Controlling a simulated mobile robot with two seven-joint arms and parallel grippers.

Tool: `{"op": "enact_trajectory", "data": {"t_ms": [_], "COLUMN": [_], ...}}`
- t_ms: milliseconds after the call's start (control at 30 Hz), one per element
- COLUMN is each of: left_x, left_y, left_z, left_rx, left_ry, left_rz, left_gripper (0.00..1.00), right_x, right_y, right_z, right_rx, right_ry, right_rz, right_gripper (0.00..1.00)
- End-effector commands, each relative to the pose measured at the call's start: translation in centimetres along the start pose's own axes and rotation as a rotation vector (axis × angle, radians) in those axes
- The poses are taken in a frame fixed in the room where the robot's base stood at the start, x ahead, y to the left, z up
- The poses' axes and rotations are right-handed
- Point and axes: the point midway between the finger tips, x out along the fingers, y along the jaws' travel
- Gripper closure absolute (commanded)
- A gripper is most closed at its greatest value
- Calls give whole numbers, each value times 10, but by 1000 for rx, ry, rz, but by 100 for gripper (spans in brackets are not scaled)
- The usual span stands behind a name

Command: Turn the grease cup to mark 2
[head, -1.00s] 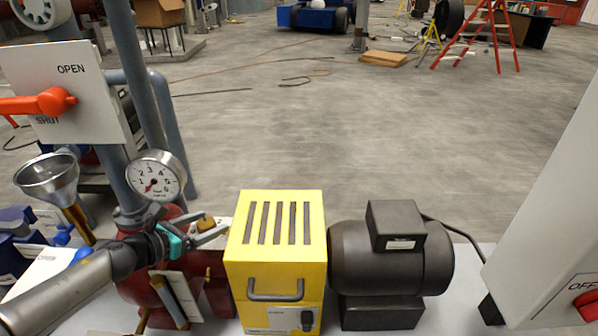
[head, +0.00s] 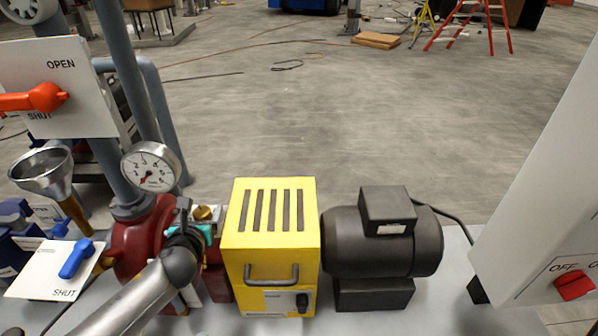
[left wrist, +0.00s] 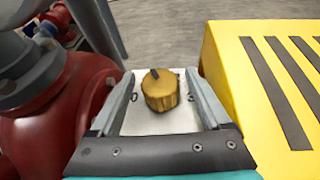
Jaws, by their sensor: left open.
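The grease cup is a small ribbed brass knob (left wrist: 160,90) with a dark pointer mark on its top. In the left wrist view it stands on a pale plate (left wrist: 155,122). My left gripper (left wrist: 165,85) is open, with one finger on each side of the cup and a gap to it on both sides. In the head view the brass cup (head: 205,213) shows between the red pump and the yellow box, beside my left gripper (head: 195,217). My right gripper is not in view.
The yellow slotted box (head: 270,235) stands close on the right of the cup, and the red pump body (head: 135,245) close on the left. A pressure gauge (head: 151,167) rises behind. A dark motor (head: 382,245) stands further right.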

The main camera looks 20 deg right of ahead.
Motion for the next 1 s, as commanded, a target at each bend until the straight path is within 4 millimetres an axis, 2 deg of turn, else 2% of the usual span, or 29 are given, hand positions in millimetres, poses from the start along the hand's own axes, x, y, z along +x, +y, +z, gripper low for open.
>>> {"op": "enact_trajectory", "data": {"t_ms": [133, 167, 300, 667, 1000], "left_x": [1, -3, -27, -85, -147], "left_y": [-3, -1, -2, -8, -13], "left_z": [-3, -2, 2, 2, 1], "left_rx": [-42, -42, -37, -38, -38], "left_ry": [1, 2, 2, 2, 4], "left_rz": [85, 95, 90, 88, 88], "left_gripper": [19, 19, 19, 19, 19], "right_x": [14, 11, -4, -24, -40], "right_y": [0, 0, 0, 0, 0], "right_z": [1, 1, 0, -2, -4], "right_rx": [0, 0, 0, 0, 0], "right_ry": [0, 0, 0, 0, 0], "right_rz": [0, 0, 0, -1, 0], "right_gripper": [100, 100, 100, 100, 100]}}
